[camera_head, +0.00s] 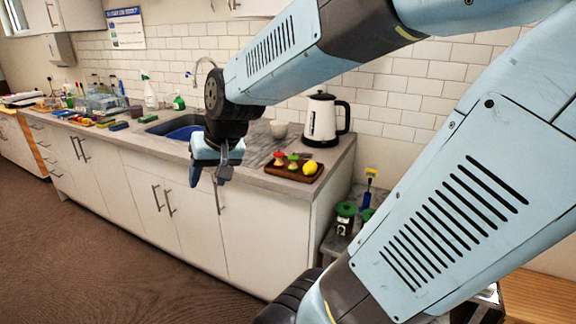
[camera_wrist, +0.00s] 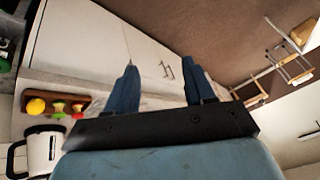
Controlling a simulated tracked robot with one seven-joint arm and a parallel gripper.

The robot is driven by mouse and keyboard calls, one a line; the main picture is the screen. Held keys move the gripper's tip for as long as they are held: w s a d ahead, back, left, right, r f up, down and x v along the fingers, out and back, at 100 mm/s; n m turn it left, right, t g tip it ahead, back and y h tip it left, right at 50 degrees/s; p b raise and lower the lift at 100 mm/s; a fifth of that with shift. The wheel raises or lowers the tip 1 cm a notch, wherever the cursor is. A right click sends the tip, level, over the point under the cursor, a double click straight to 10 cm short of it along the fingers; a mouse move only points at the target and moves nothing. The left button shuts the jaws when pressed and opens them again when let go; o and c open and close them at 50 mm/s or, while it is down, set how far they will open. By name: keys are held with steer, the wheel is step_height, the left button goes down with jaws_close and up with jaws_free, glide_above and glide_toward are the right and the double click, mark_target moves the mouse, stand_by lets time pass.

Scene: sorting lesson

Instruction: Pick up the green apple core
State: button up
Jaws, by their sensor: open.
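The green apple core (camera_head: 293,157) sits on a small brown tray (camera_head: 277,170) on the counter, between a red apple core (camera_head: 279,156) and a yellow lemon (camera_head: 310,168). In the wrist view the green apple core (camera_wrist: 57,106) shows small at the left, with the lemon (camera_wrist: 36,106) on its left and the red core (camera_wrist: 78,107) on its right. My gripper (camera_head: 206,192) is open and empty, left of the tray in the head view, over the counter's front side. Its two fingers (camera_wrist: 160,68) point away from the tray in the wrist view.
A white and black kettle (camera_head: 322,122) stands behind the tray. A sink (camera_head: 182,127) lies to the left, partly behind my gripper. Sponges and bottles stand farther left. A green-lidded jar (camera_head: 345,217) stands right of the counter. Floor in front is clear.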

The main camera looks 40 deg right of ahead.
steer(key=w+d+f+m, duration=0.2)
steer(key=w+f+m, duration=0.1)
steer(key=w+f, duration=0.3)
steer(key=m+t+h, duration=0.1)
steer(key=m+h, duration=0.7)
steer(key=h, duration=1)
glide_toward(292, 163)
steer(key=x, duration=0.9)
steer(key=shift+d, duration=0.25)
steer(key=shift+c, duration=0.2)
